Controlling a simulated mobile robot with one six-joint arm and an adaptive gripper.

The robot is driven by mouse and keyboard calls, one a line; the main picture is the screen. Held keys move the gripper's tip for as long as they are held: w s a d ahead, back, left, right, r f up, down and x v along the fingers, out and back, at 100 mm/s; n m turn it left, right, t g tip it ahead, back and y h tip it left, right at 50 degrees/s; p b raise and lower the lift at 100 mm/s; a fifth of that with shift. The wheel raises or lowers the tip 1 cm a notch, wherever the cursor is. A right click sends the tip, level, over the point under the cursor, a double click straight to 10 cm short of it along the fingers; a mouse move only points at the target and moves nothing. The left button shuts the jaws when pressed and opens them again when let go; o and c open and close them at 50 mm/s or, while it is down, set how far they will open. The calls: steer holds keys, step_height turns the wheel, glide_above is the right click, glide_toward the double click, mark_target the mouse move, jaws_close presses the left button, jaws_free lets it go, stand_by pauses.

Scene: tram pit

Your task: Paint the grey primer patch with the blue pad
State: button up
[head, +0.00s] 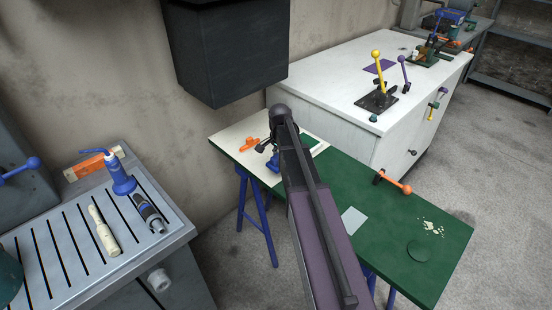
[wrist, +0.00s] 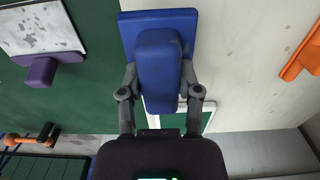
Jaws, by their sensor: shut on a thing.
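My gripper (wrist: 160,95) is shut on the blue pad's block-shaped handle (wrist: 158,60). The pad's flat blue plate shows behind the handle at the top of the wrist view. In the head view the blue pad (head: 274,163) is partly hidden by my arm, over the bench's left part. A plain light grey rectangle (head: 353,220) lies on the green bench top right of my arm. In the wrist view a speckled grey plate (wrist: 40,28) with a purple block at its edge lies at upper left. I cannot tell whether it is the same rectangle or the primer patch.
The green bench (head: 395,230) has a cream section (head: 235,135) at left with an orange piece (head: 250,143). An orange-handled clamp (head: 395,183) sits on the far edge. A green disc (head: 420,251) lies near the right end. A dark box (head: 230,50) hangs above the bench.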

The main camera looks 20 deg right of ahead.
mark_target(276, 158)
steer(key=shift+w, duration=0.9)
steer(key=shift+w+f, duration=0.1)
steer(key=shift+w, duration=0.15)
steer(key=shift+w+d+f, duration=0.1)
steer(key=shift+w, duration=0.9)
steer(key=shift+w+f+b, duration=0.1)
steer(key=shift+f+b, duration=0.8)
steer(key=shift+b, duration=0.15)
steer(key=shift+f+b, duration=0.65)
steer(key=shift+b, duration=0.05)
steer(key=shift+f, duration=0.15)
steer(key=o, duration=1)
